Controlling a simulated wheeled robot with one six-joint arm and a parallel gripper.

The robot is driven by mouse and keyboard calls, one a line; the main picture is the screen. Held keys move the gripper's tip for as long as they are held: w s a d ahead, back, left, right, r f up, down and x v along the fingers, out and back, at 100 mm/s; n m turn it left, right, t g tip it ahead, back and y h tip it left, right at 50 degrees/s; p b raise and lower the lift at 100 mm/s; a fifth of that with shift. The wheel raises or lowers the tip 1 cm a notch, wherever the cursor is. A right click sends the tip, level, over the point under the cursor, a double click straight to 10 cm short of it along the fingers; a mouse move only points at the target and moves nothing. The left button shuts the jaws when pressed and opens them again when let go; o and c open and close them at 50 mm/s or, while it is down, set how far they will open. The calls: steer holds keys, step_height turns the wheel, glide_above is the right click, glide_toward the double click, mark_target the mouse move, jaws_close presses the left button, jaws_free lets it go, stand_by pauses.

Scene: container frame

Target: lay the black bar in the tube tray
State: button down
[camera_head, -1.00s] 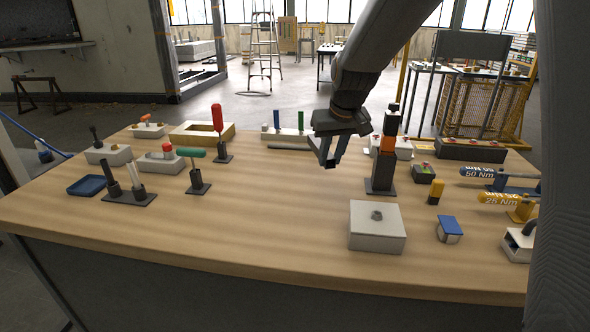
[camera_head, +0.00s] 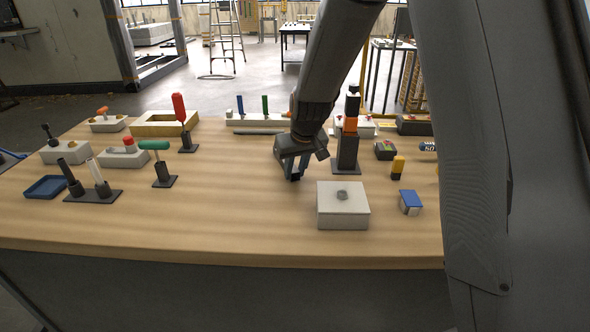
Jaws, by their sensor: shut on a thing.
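My gripper (camera_head: 292,174) is over the middle of the wooden table, left of and behind the light grey box. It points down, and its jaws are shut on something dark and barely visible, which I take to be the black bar. Its shape and ends are mostly hidden by the fingers and wrist. A long white tray (camera_head: 272,121) with upright blue and green tubes stands at the back, behind my gripper; it looks like the tube tray. Its right end is partly behind my arm. A thin dark strip (camera_head: 260,132) lies along its front.
A light grey box (camera_head: 343,207) with a knob is close, right of my gripper. A tall black-and-orange post (camera_head: 348,150) stands behind it. A green-handled tool (camera_head: 160,165) and a red-handled tool (camera_head: 182,120) stand left. The table between them and my gripper is clear.

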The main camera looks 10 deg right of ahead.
steer(key=c, duration=1.5)
jaws_free()
steer(key=shift+f, duration=0.1)
